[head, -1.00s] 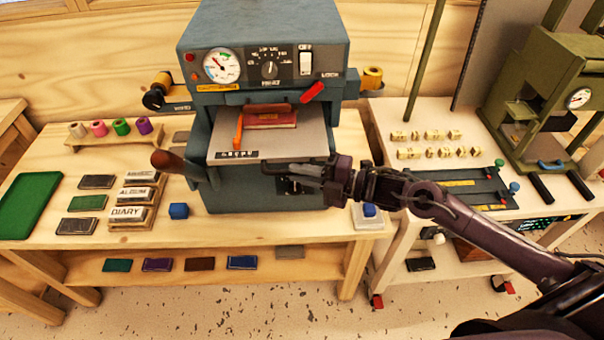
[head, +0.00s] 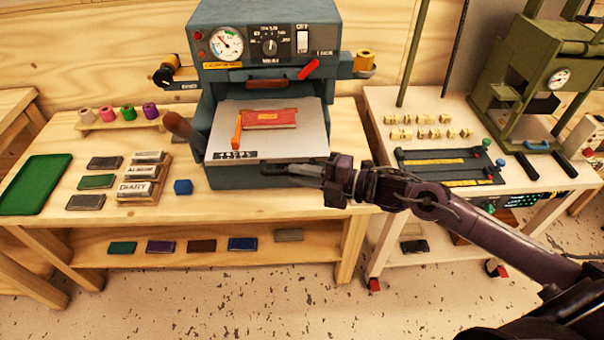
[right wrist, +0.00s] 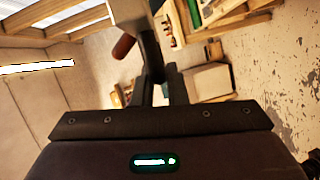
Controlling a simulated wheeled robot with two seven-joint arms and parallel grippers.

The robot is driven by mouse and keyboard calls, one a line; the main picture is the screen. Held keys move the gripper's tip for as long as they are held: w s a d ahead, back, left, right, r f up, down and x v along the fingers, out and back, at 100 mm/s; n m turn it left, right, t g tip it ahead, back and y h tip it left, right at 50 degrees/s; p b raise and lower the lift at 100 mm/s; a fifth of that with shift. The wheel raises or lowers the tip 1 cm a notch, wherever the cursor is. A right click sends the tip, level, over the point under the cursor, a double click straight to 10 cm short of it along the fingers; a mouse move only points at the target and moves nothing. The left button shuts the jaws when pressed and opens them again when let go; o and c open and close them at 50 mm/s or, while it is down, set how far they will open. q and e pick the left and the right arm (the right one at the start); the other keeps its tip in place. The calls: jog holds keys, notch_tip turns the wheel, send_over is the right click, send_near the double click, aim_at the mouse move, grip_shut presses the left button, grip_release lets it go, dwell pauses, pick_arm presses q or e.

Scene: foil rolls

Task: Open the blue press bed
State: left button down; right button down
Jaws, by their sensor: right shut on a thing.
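The blue-grey press (head: 262,70) stands on the wooden bench. Its grey bed (head: 312,120) sticks out of the front opening. My right gripper (head: 292,170) is at the bed's front edge, shut on the dark front handle (head: 270,169). The fingers hide part of that handle. In the right wrist view the fingers (right wrist: 160,88) close around a dark part. The left gripper is not in view.
A brown-knobbed lever (head: 178,126) stands at the press's left. A cart (head: 390,165) with a dark rack stands right. The floor in front is clear.

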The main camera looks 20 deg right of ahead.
jog(key=c, duration=1.5)
grip_release()
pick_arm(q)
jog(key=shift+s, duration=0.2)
pick_arm(e)
jog(key=shift+o, duration=0.2)
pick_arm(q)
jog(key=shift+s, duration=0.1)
pick_arm(e)
jog(key=shift+d, duration=0.1)
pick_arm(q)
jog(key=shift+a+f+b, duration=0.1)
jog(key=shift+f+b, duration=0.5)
pick_arm(e)
jog(key=v, duration=0.7)
jog(key=shift+s+d, duration=0.2)
jog(key=shift+d, duration=0.05)
